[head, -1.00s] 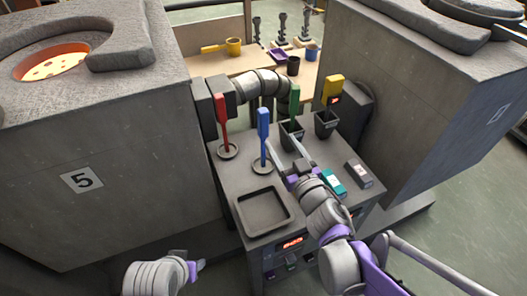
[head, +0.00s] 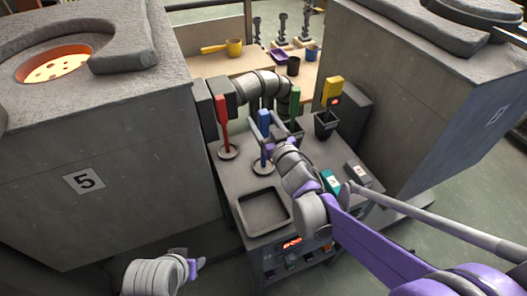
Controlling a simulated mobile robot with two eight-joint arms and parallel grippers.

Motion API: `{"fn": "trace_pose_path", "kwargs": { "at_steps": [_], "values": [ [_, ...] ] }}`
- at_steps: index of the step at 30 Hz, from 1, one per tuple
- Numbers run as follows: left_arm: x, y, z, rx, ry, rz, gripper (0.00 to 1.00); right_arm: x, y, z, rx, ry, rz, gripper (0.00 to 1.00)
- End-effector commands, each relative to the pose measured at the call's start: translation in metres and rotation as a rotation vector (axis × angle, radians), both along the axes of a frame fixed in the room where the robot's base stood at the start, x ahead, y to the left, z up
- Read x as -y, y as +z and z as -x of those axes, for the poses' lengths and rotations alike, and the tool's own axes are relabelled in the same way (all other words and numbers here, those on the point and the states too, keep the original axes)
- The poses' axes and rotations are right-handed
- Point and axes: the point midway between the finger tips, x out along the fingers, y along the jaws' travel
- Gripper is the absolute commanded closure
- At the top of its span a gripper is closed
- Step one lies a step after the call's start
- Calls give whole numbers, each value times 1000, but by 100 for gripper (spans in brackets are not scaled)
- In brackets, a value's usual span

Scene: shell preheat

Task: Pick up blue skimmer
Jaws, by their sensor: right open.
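The blue skimmer (head: 264,118) stands upright, its lower end at a small round dish on the grey worktop, behind the square tray. My right gripper (head: 264,117) is open at its blue handle, with one finger on each side. I cannot tell whether a finger touches it. My wrist hides part of the worktop to the right. My left arm's end (head: 193,268) shows low at the left, away from the skimmer; its fingers are not clear.
A red skimmer (head: 222,117) stands close on the left and a green-handled tool (head: 294,104) close on the right. A black holder (head: 326,123) is further right. An empty square tray (head: 245,222) lies in front. Large grey furnaces flank the worktop.

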Motion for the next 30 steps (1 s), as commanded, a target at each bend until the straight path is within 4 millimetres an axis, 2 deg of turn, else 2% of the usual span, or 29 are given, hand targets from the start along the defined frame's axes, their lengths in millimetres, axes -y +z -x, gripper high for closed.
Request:
{"fn": "trace_pose_path", "kwargs": {
  "at_steps": [4,5,16,26,30],
  "values": [
    [0,0,0,0,0,0,50,0,0,0,0,0,0,30],
    [0,0,0,0,0,0,50,0,0,0,0,0,0,34],
    [0,0,0,0,0,0,50,0,0,0,0,0,0,100],
    [0,0,0,0,0,0,50,0,1,1,0,0,0,100],
    [0,1,0,0,0,0,50,0,7,0,1,0,0,100]
  ]
}}
